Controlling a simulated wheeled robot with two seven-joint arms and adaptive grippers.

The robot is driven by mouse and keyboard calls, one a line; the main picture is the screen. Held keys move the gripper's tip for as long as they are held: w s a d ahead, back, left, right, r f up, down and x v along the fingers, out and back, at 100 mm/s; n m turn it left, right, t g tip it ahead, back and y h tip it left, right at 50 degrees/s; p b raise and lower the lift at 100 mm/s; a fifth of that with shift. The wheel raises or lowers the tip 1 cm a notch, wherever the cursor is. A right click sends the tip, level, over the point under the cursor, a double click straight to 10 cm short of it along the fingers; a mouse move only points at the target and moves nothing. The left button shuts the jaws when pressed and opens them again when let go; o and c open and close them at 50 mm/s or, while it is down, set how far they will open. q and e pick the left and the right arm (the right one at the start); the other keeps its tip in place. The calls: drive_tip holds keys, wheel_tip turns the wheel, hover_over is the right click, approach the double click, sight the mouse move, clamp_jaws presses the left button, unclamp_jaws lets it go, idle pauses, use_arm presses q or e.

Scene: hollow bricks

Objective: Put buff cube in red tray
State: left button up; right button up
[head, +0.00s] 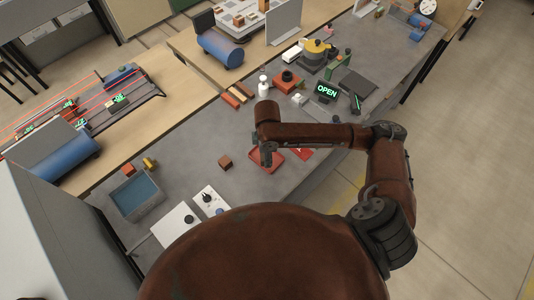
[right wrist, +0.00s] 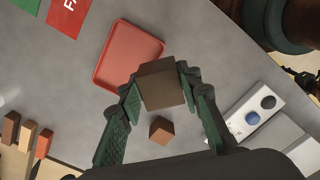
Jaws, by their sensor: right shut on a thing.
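The red tray (right wrist: 128,52) lies flat on the grey table, and no object shows in its visible part; in the head view its rim (head: 267,168) is partly covered by my right arm. My right gripper (right wrist: 160,92) is shut on a dull brown cube, which I take for the buff cube (right wrist: 162,84). The cube is between the two green fingers, in front of the tray's near corner in the right wrist view. In the head view my right gripper (head: 267,155) is above the tray, and the held cube is hard to make out. My left gripper is not in view.
A reddish-brown cube (right wrist: 161,130) sits loose on the table, also in the head view (head: 225,162). Several small bricks (right wrist: 27,135) stand in a row. A grey bin with a blue inside (head: 135,193) and white control boxes (head: 209,201) stand nearby.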

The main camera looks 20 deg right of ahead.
drive_tip(key=w+d+f, duration=0.1)
drive_tip(key=w+f, duration=0.3)
drive_tip(key=w+d+f, duration=0.1)
drive_tip(key=w+f, duration=0.1)
drive_tip(key=shift+d+f, duration=0.25)
drive_tip(key=shift+d, duration=0.1)
drive_tip(key=shift+f, duration=1.6)
drive_tip(key=shift+f, duration=0.1)
drive_tip(key=o, duration=1.2)
drive_tip(key=shift+o, duration=0.2)
wheel_tip(320, 180, up, 12)
